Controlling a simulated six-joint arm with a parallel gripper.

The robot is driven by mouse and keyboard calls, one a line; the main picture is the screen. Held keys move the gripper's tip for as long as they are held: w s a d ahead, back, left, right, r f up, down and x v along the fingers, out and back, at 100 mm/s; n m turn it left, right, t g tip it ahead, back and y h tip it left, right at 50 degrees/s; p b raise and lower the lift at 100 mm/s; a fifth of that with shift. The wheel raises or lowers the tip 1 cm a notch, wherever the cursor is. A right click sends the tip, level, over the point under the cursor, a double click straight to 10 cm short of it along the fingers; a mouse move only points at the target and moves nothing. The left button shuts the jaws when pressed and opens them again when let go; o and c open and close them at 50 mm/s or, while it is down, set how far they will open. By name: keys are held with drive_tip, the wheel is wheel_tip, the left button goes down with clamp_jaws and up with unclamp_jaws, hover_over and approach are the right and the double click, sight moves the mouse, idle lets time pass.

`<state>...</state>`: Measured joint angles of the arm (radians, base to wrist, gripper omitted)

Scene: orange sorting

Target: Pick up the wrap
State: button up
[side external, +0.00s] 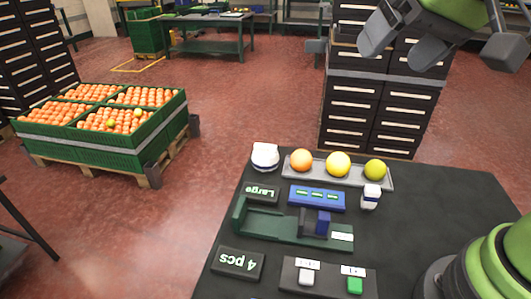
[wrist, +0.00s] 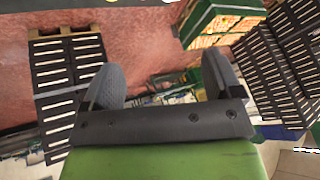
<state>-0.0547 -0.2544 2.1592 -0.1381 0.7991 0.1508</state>
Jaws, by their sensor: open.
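My gripper (side external: 402,46) is high at the upper right of the side view, well above and apart from the table items. In the wrist view its two grey fingers (wrist: 160,78) stand wide apart with nothing between them. A white rounded item with a dark band (side external: 265,157) sits at the table's far left corner. A smaller white item with a dark blue band (side external: 371,197) stands right of the blue block. Either could be the wrap; I cannot tell which. Neither shows in the wrist view.
A grey tray (side external: 320,180) holds an orange, a yellow-orange and a yellow-green fruit. A blue block (side external: 317,206), a green fixture (side external: 275,226), "Large" (side external: 261,193) and "4 pcs" (side external: 238,263) signs and a button panel (side external: 327,285) share the dark table (side external: 455,215). Its right side has free room.

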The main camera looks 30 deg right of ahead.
drive_tip(key=w+f, duration=0.3)
drive_tip(key=w, duration=0.4)
drive_tip(key=n+g+h, duration=0.1)
approach(267, 147)
drive_tip(key=shift+n+g+h, duration=0.3)
drive_tip(key=shift+n+h, duration=0.1)
drive_tip(key=x, duration=0.6)
drive_tip(key=shift+w+a+f, duration=0.2)
drive_tip(key=shift+a, duration=0.15)
drive_tip(key=shift+x, duration=3)
drive_tip(key=shift+w+r, duration=0.1)
drive_tip(key=shift+w, duration=0.05)
drive_tip(key=c, duration=0.6)
